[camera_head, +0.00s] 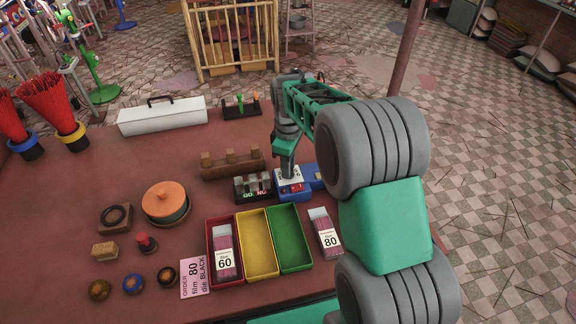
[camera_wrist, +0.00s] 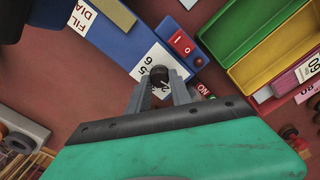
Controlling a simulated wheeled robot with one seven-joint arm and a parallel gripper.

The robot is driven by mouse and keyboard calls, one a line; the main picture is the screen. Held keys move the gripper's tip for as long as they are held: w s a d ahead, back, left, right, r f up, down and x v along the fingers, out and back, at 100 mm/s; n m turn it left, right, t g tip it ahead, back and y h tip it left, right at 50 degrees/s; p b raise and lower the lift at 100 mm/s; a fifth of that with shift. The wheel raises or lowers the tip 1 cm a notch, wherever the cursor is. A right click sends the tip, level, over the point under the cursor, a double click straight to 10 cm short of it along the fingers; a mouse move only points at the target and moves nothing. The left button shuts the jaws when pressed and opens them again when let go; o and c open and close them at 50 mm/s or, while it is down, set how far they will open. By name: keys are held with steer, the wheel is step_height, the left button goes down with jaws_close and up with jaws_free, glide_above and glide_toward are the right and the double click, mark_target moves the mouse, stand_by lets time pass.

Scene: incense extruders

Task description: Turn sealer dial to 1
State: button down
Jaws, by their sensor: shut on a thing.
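The blue sealer (camera_head: 293,196) stands on the table right of centre, below my gripper (camera_head: 289,175). In the wrist view the sealer body (camera_wrist: 118,40) runs diagonally, with a white number plate (camera_wrist: 140,69) on top. The dark round dial knob (camera_wrist: 158,73) sits on this plate, between the fingertips of my gripper (camera_wrist: 160,82). My gripper is shut on the knob. Part of the plate's numbers is covered by the fingers, and the number the dial points to cannot be read. A red rocker switch (camera_wrist: 186,46) is beside the plate.
Red, yellow (camera_head: 257,243) and green trays stand in front of the sealer. A GO/NO-GO block (camera_head: 252,187) is close on its left, with a wooden rack (camera_head: 231,164) behind that. A pink order card (camera_head: 195,277) reads film 80, din BLACK. A packet marked 80 (camera_head: 325,233) lies right of the trays.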

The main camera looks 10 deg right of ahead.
steer(key=c, duration=1.2)
jaws_free()
steer(key=shift+o, duration=0.2)
steer(key=shift+r, duration=0.1)
step_height(320, 180, up, 8)
steer(key=shift+f+b, duration=0.15)
steer(key=shift+b, duration=0.3)
